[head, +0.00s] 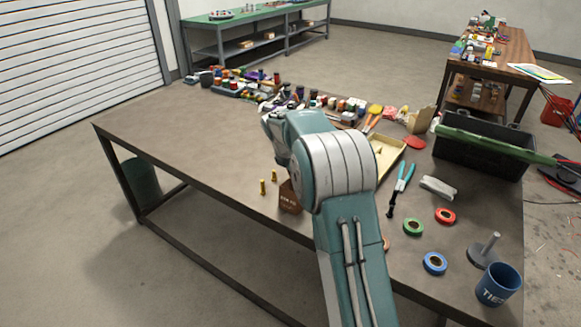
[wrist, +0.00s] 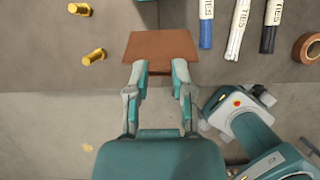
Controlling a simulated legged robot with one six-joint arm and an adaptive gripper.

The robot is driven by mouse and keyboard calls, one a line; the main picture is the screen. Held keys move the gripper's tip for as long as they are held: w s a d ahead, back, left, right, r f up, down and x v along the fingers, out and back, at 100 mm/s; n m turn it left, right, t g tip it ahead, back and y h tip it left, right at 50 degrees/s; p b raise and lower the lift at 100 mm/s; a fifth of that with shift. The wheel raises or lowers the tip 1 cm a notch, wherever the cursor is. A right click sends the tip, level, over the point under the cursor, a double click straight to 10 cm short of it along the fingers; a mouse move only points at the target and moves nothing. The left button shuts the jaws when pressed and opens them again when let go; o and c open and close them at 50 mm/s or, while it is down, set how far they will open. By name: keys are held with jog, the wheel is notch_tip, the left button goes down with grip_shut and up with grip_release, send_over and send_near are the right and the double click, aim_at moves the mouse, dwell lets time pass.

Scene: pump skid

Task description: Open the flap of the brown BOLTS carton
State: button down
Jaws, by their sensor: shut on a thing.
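The brown carton (head: 289,197) stands near the table's front edge in the head view, partly hidden behind my arm, with small unreadable lettering on its side. In the wrist view its brown top (wrist: 160,45) looks flat and closed. My gripper (wrist: 160,68) is at the near edge of that top, its two fingers shut on a small part there that appears to be the flap's edge. The exact contact is hard to see. My gripper is hidden behind my arm in the head view.
Two yellow bolts (head: 262,187) stand left of the carton.

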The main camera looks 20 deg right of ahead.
jog(key=shift+w+d+f+g+y, duration=0.2)
jog(key=shift+g+y, duration=0.1)
jog(key=shift+y, duration=0.1)
jog(key=shift+a+r, duration=0.1)
jog(key=shift+a, duration=0.35)
jog(key=shift+s, duration=0.1)
jog(key=shift+d, duration=0.2)
dwell(0.6)
